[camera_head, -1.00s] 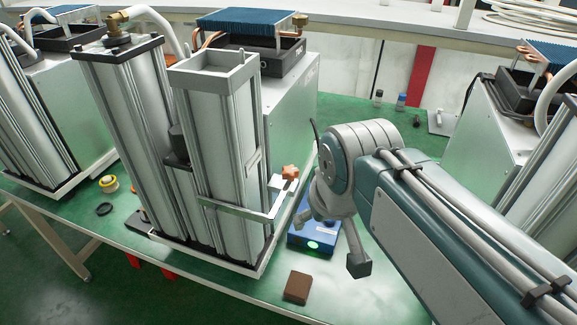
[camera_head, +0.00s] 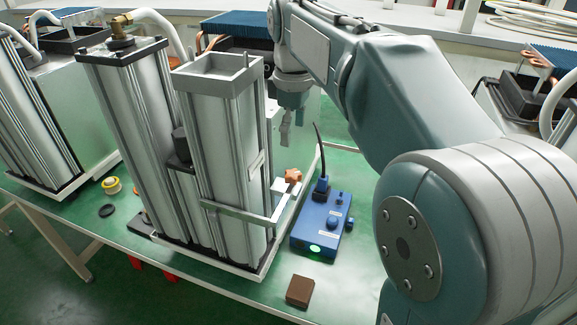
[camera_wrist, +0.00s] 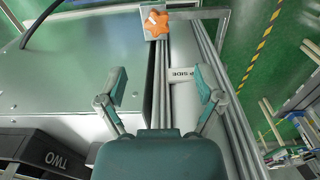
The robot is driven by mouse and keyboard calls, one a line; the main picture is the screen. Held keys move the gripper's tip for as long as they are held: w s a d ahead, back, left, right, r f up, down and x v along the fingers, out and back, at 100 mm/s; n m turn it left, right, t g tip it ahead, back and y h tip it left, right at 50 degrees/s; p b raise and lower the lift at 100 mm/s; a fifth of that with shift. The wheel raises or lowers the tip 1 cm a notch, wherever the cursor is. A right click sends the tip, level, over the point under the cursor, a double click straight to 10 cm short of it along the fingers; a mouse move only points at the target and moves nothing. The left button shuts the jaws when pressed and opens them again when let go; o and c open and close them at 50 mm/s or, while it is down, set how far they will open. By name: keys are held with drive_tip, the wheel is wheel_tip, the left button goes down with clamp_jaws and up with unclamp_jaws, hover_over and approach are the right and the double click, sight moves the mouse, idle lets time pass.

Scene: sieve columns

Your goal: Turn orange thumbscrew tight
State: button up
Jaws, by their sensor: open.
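The orange thumbscrew (camera_head: 293,175) is a star-shaped knob at the right end of the metal clamp bar (camera_head: 240,214) around the front sieve column (camera_head: 222,150). In the wrist view the orange thumbscrew (camera_wrist: 157,23) shows at the top centre, on a metal plate. My gripper (camera_head: 286,135) is above and behind the thumbscrew in the head view, pointing down and apart from it. In the wrist view my gripper (camera_wrist: 160,88) is open, its two fingers spread with nothing held between them. The thumbscrew lies beyond the fingertips.
A blue box (camera_head: 320,224) with a lit green button and a black cable stands right of the column. A brown block (camera_head: 300,291) lies near the table's front edge. A label reading "SIDE" (camera_wrist: 184,74) shows between the fingers. More column units stand left and right.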

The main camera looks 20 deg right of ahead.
sight(292, 173)
drive_tip(key=f, duration=1)
drive_tip(key=shift+w+f, duration=0.35)
drive_tip(key=shift+f, duration=0.05)
drive_tip(key=c, duration=1.1)
